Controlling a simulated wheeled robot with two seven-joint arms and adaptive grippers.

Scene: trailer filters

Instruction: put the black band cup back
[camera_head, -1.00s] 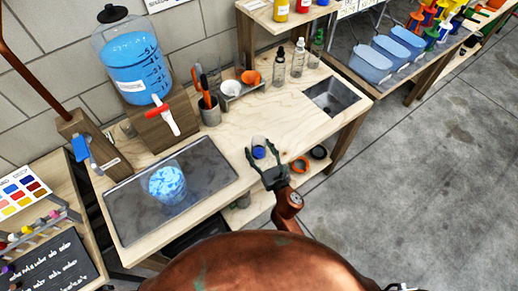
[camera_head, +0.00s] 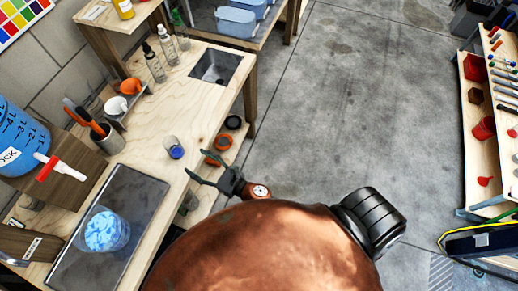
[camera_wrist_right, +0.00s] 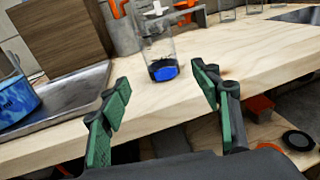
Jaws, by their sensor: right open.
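A clear cup (camera_head: 173,148) stands upright on the wooden bench, near its front edge. In the right wrist view the cup (camera_wrist_right: 160,52) shows a dark band low on its wall and a patch of blue at its base. My right gripper (camera_head: 205,170) is open and empty, in front of the bench edge and apart from the cup. In the right wrist view its two green-padded fingers (camera_wrist_right: 162,95) are spread, with the cup beyond them. My left gripper is out of view.
A dark tray (camera_head: 140,192) holds a container of blue liquid (camera_head: 107,231). Orange and black rings (camera_head: 223,141) lie on a lower shelf. The bench between cup and sink is clear.

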